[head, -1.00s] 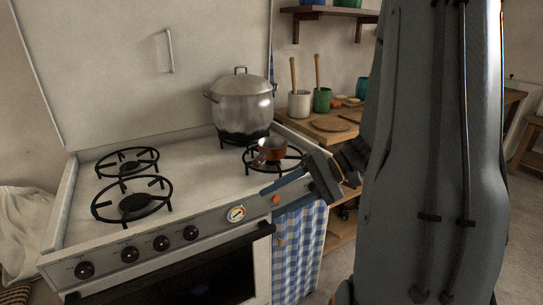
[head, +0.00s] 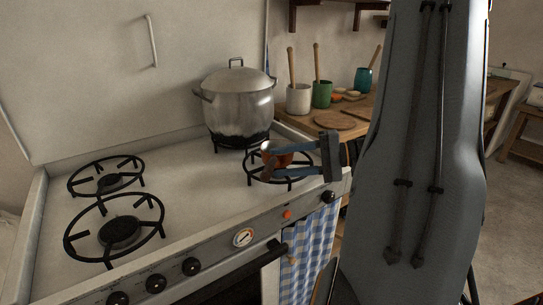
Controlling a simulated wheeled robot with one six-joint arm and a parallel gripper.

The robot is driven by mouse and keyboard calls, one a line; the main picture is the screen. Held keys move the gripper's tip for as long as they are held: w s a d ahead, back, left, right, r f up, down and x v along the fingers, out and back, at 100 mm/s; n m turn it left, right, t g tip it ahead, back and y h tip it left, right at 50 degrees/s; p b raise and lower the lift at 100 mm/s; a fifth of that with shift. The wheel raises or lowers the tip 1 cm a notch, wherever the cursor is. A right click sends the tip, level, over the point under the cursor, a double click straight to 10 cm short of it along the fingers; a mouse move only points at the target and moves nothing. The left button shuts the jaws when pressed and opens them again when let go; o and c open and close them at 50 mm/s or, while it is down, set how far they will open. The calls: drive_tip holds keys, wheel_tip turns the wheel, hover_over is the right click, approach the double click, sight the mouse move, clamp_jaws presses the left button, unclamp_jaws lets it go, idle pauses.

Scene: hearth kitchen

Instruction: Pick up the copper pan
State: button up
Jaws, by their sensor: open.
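The two left burners (head: 121,232) are empty. A wooden counter (head: 352,110) to the right holds utensil crocks and a round board (head: 333,120).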

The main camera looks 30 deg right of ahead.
drive_tip(key=shift+w+a+f, duration=0.1)
drive_tip(key=shift+w+a, duration=0.4)
drive_tip(key=shift+p+x, duration=0.6)
drive_tip(key=shift+x, duration=2.45)
drive_tip(key=shift+s+f, duration=0.1)
drive_tip(key=shift+f, duration=0.05)
clamp_jaws()
